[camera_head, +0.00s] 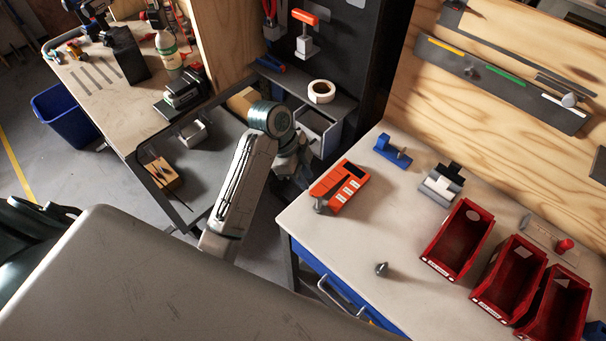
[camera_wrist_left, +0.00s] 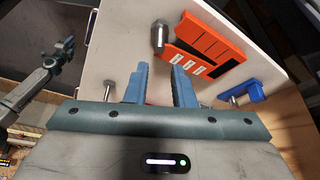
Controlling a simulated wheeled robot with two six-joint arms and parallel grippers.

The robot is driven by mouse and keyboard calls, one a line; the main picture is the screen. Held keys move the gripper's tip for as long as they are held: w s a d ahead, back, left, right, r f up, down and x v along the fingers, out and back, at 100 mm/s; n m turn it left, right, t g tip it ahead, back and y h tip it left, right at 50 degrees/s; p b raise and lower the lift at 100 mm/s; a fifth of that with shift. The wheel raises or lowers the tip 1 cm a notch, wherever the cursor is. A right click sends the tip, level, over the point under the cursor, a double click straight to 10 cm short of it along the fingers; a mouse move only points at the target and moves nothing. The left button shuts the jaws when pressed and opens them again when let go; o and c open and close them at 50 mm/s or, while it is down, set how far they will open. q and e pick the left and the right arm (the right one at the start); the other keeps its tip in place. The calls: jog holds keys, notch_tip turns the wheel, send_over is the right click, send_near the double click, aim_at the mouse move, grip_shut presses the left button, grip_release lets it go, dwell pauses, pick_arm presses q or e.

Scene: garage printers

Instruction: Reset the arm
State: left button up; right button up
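My left gripper (camera_head: 296,172) hangs at the end of its bent arm, beside the left edge of the light workbench (camera_head: 365,235). In the left wrist view its two blue-grey fingers (camera_wrist_left: 160,84) stand apart with nothing between them. Beyond them are the orange holder (camera_wrist_left: 212,45) and a grey bolt-like part (camera_wrist_left: 158,38). The fingers hold none of these. Another arm, apparently mine, shows at the left of the wrist view. Its end (camera_wrist_left: 66,46) is too small to tell whether open or shut. My right gripper does not show in the head view.
The workbench bears the orange holder (camera_head: 340,187), a blue clamp-like part (camera_head: 393,151), a loose grey knob (camera_head: 381,269) and red bins (camera_head: 458,239). A wooden board (camera_head: 500,50) rises behind. A second table (camera_head: 95,85) with tools stands left. The bench's front middle is mostly clear.

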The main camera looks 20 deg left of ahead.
pick_arm(q)
jog(key=shift+s+a+r, duration=0.1)
jog(key=shift+a+r, duration=0.05)
jog(key=shift+r, duration=0.35)
jog(key=shift+f, duration=0.1)
